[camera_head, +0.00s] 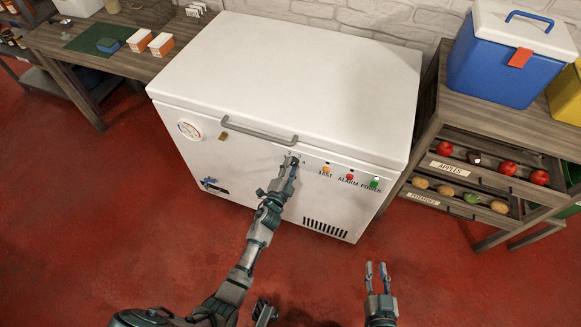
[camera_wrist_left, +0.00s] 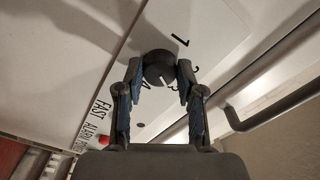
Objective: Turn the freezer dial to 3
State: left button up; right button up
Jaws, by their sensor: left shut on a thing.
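The white chest freezer (camera_head: 270,85) stands against the wall with its lid down. Its dark round dial (camera_wrist_left: 159,66) sits on the front panel, with a light pointer line and printed numbers around it, a 1 clearly readable. My left gripper (camera_head: 291,161) reaches the front panel below the lid handle. In the left wrist view its two fingers (camera_wrist_left: 159,80) are closed around the dial, one on each side. The dial's exact setting is hard to read. My right gripper (camera_head: 376,270) is open and empty over the floor, in front of the freezer.
The freezer's lid handle (camera_head: 258,132) is just above my left gripper, and also shows in the wrist view (camera_wrist_left: 270,110). Indicator lights (camera_head: 349,176) are to the right. A wooden shelf (camera_head: 470,118) with produce and a blue cooler (camera_head: 508,58) stands right; a wooden table (camera_head: 75,50) stands left.

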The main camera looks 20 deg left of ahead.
pick_arm(q)
jog(key=shift+f, duration=0.2)
dwell(0.4)
jog(key=o, duration=0.9)
jog(key=shift+o, duration=1.3)
jog(key=shift+w, duration=0.1)
jog(key=shift+r, duration=0.1)
jog(key=shift+s, duration=0.25)
jog(key=s, duration=1.1)
jog(key=shift+s+a, duration=0.15)
jog(key=shift+s, duration=0.15)
